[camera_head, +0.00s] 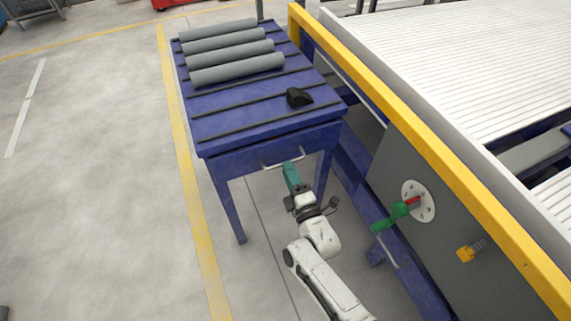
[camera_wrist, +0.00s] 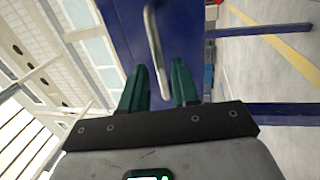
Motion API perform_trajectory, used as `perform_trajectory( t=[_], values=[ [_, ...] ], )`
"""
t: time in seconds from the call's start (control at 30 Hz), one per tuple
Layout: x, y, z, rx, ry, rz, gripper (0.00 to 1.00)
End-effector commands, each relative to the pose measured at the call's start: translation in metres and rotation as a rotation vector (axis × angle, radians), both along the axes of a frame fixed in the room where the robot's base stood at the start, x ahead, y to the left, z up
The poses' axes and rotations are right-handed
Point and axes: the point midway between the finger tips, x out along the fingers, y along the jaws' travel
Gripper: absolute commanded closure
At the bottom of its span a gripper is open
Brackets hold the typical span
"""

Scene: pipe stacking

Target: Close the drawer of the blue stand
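The blue stand (camera_head: 225,105) is in the upper middle of the head view. Its drawer front (camera_head: 240,161) faces me below the top, with a pale bar handle (camera_head: 268,166); how far it stands out is hard to tell. My gripper (camera_head: 289,166) is right at the handle's right part. In the wrist view my gripper (camera_wrist: 159,78) has its two green fingers apart. The handle (camera_wrist: 152,38) runs between and beyond them in that picture, with the blue drawer front (camera_wrist: 125,35) behind. I cannot tell whether a finger touches the handle.
Several grey pipes (camera_head: 237,69) lie on the stand's far half, and a small black object (camera_head: 299,97) near its right edge. A conveyor with a yellow rail (camera_head: 430,145) and a panel with a red and green lever (camera_head: 400,211) stand at the right. The left floor is clear.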

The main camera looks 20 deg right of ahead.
Motion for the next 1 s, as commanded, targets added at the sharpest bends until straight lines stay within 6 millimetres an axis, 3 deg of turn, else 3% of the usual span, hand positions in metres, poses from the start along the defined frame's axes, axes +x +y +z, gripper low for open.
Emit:
perform_trajectory(
  t=[0.23, 0.63, 0.93, 1.0],
  values=[
    [0.029, 0.0, 0.005, 0.001, 0.0, -0.001, 0.7],
    [0.035, 0.0, 0.007, 0.001, 0.001, 0.0, 0.71],
    [0.034, 0.0, 0.007, 0.001, 0.001, 0.0, 1.0],
    [0.034, 0.0, 0.007, 0.001, 0.001, 0.0, 1.0]
  ],
)
